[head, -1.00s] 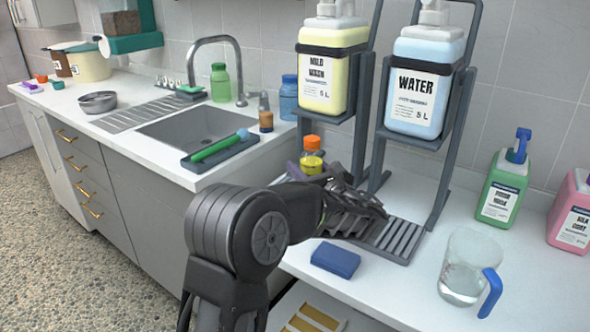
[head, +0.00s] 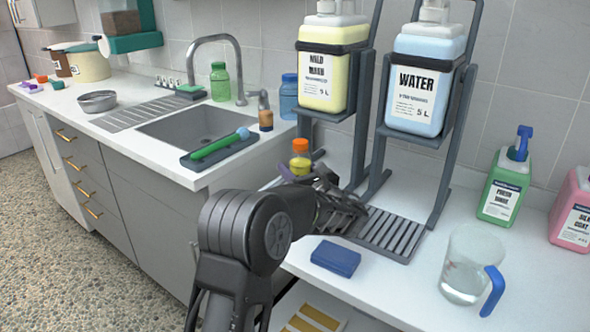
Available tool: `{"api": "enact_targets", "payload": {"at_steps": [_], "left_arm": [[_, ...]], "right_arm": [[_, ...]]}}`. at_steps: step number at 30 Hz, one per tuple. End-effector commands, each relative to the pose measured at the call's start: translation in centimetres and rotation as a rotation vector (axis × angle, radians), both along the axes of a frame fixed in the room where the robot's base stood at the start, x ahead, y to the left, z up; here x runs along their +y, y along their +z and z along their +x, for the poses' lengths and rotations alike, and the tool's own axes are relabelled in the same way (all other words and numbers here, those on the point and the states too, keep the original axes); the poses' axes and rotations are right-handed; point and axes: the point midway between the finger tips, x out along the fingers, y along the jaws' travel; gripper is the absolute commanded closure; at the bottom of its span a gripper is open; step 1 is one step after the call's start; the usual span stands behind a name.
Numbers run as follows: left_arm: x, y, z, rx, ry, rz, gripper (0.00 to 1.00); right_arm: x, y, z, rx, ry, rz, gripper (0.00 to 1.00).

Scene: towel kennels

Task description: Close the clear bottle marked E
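A small clear bottle (head: 300,165) with yellow contents and an orange cap (head: 300,145) stands upright behind my arm, left of the drip tray. Its lower part is hidden, and no letter E can be read on it. Whether the cap is fully seated cannot be told. My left arm comes up from the bottom, and its gripper (head: 345,215) is just right of the bottle, over the near left of the slatted drip tray (head: 392,236). Its fingers are dark and crowded together, so their opening and any hold are unclear. My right gripper is out of view.
Mild Wash (head: 322,75) and Water (head: 420,85) jugs stand in racks behind. A blue block (head: 335,258) lies in front. A clear pitcher (head: 470,268) and green (head: 502,190) and pink (head: 575,215) bottles stand right. The sink (head: 200,125) is left.

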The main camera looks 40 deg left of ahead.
Motion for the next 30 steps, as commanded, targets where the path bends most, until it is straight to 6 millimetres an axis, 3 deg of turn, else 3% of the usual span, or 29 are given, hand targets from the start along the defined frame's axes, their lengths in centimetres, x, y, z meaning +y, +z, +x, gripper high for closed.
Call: {"api": "enact_targets", "payload": {"at_steps": [11,12,19,30], "left_arm": [[0.00,-0.30,-0.01,-0.002,0.001,0.001,1.00],[0.01,-0.26,-0.02,-0.001,0.001,0.000,0.48],[0.02,-0.24,-0.02,-0.001,0.001,0.000,0.29],[0.00,0.22,-0.04,-0.001,0.001,0.000,0.29]], "right_arm": [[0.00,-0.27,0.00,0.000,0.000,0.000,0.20],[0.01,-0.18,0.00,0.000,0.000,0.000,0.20],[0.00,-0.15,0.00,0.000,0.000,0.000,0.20],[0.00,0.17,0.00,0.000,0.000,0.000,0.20]]}}
